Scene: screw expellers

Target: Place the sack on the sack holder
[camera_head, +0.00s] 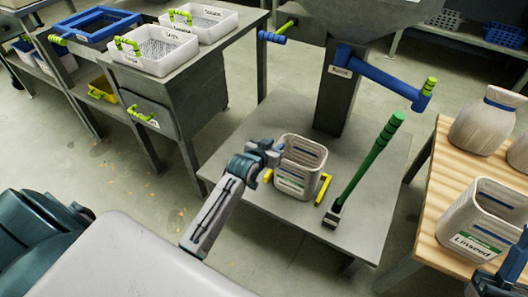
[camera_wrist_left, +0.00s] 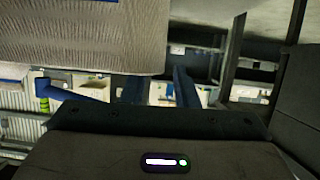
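An open, pale woven sack (camera_head: 318,160) with blue stripes and a green-and-white label stands upright on the grey stand, between two yellow brackets (camera_head: 325,189) that look like the sack holder. My left gripper (camera_head: 277,148) is at the sack's upper left rim; I cannot tell whether it touches. In the left wrist view, its two blue fingers (camera_wrist_left: 159,90) are apart with nothing visible between them, and the sack wall (camera_wrist_left: 80,35) fills the upper left. My right gripper (camera_head: 500,279) is partly in view at the lower right corner, its fingers unclear.
A green-handled tool (camera_head: 365,165) stands right of the sack, and a blue arm (camera_head: 380,78) on a grey column is behind. A wooden table (camera_head: 432,215) at right holds an open Linseed sack (camera_head: 478,222) and closed sacks (camera_head: 482,120). White trays (camera_head: 155,50) are at upper left.

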